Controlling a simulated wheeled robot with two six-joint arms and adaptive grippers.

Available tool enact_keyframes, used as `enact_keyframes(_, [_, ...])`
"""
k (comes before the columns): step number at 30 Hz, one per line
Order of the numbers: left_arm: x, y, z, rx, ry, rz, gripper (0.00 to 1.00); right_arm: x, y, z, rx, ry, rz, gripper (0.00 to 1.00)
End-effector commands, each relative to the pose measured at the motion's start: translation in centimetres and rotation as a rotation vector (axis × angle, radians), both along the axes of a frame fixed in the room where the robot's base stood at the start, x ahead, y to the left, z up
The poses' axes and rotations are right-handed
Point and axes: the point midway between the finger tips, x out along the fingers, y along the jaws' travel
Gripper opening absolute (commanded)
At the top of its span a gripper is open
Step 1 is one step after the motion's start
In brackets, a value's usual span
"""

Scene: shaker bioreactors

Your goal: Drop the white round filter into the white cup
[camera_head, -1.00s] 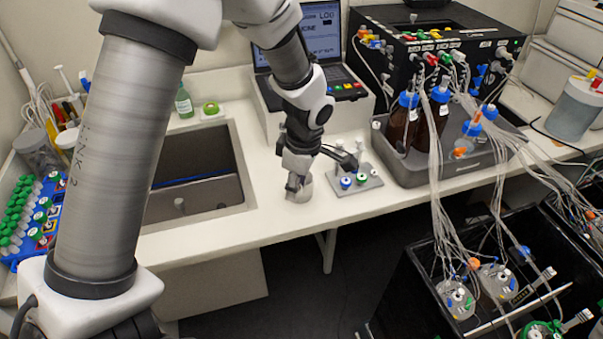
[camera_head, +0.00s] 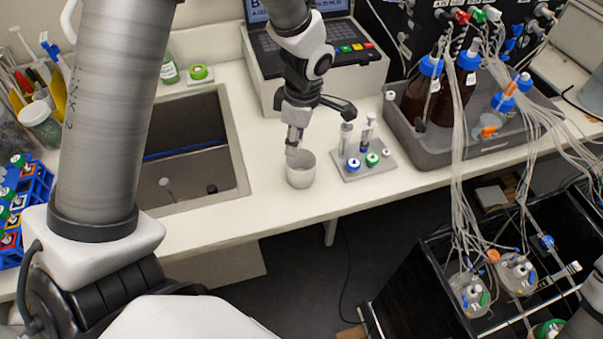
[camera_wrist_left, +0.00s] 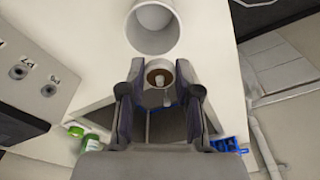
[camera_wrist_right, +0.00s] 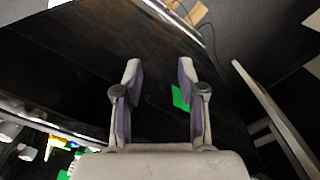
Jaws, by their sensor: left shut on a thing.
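The white cup (camera_head: 301,174) stands open on the counter, right of the sink, and shows at the top of the left wrist view (camera_wrist_left: 153,28). My left gripper (camera_head: 293,145) points down just above the cup's back-left rim. It is shut on the white round filter, which shows between the fingertips in the left wrist view (camera_wrist_left: 161,72) with a brownish middle. In the head view the fingers largely hide the filter. My right gripper (camera_wrist_right: 160,72) is open and empty over a dark surface in its wrist view, away from the cup.
A grey holder (camera_head: 350,174) with capped pieces and two upright syringes stands close to the cup's right. The sink (camera_head: 190,150) opens on the left. A laptop (camera_head: 345,45) is behind, and a grey tray (camera_head: 435,175) with bottles is at right.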

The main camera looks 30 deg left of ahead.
Motion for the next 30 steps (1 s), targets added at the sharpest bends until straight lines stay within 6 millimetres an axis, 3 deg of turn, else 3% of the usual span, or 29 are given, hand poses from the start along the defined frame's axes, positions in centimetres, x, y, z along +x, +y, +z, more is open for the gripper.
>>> enact_keyframes(7, [0.0, 0.0, -0.1, 0.0, -0.001, 0.0, 0.0, 0.0, 0.0, -0.1, 0.0, 0.0, 0.0, 0.4])
enact_keyframes(8, [0.0, 0.0, -0.1, 0.0, 0.0, 0.0, 0.39, 0.0, 0.0, -0.1, 0.0, 0.0, 0.0, 0.4])
enact_keyframes(9, [0.0, 0.0, -0.1, 0.0, 0.0, 0.0, 0.54, 0.0, 0.0, -0.1, 0.0, 0.0, 0.0, 0.4])
enact_keyframes(10, [0.0, 0.0, -0.1, 0.0, 0.0, 0.0, 0.62, 0.0, 0.0, -0.1, 0.0, 0.0, 0.0, 0.4])
enact_keyframes(22, [0.1, -0.1, 0.6, 0.0, -0.003, 0.002, 0.62, 0.0, 0.0, -0.1, 0.0, 0.0, 0.0, 0.4])
enact_keyframes(30, [0.5, -0.7, 6.8, 0.0, -0.007, 0.0, 0.62, 0.0, 0.0, -0.1, 0.0, 0.0, 0.0, 0.4])
